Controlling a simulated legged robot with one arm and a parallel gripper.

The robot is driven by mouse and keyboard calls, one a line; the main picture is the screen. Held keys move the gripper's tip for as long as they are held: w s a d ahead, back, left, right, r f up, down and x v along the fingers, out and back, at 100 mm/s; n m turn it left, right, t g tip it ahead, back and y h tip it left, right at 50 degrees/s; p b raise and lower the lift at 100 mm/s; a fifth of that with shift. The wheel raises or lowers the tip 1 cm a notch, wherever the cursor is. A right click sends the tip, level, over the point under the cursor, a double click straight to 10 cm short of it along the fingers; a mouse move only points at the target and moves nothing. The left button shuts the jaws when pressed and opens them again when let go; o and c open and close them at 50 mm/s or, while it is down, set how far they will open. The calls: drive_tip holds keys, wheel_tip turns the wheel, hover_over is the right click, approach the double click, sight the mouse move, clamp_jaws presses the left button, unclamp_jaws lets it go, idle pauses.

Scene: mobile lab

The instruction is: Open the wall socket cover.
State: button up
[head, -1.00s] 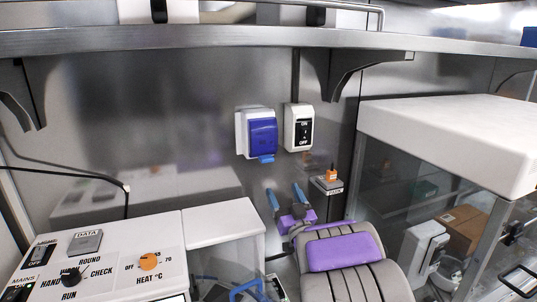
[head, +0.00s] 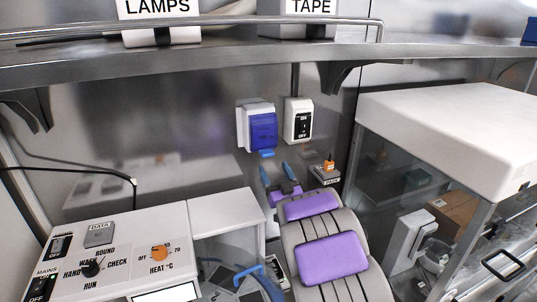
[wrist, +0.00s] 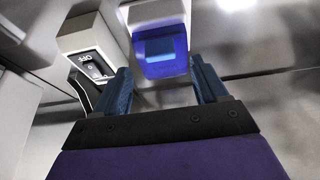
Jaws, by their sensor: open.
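The wall socket is a white box with a blue cover (head: 263,131) on the metal back wall, under the shelf. The cover hangs down shut, with a lighter blue tab (head: 266,153) at its lower edge. My gripper (head: 275,178) is below the socket and apart from it, with its two blue fingers open and pointing up. In the wrist view, the cover (wrist: 165,62) shows beyond and between the open fingers of my gripper (wrist: 160,85). Nothing is between the fingers.
An ON/OFF switch (head: 299,119) sits right of the socket. A metal shelf (head: 200,62) runs above. A white control box (head: 120,255) with knobs stands at left. A glass-sided cabinet with a white top (head: 450,130) stands at right. A small box with an orange top (head: 326,174) is near my gripper.

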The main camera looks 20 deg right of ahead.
sight(265, 136)
drive_tip(key=p+x, duration=0.1)
drive_tip(key=x, duration=0.5)
clamp_jaws()
idle(0.8)
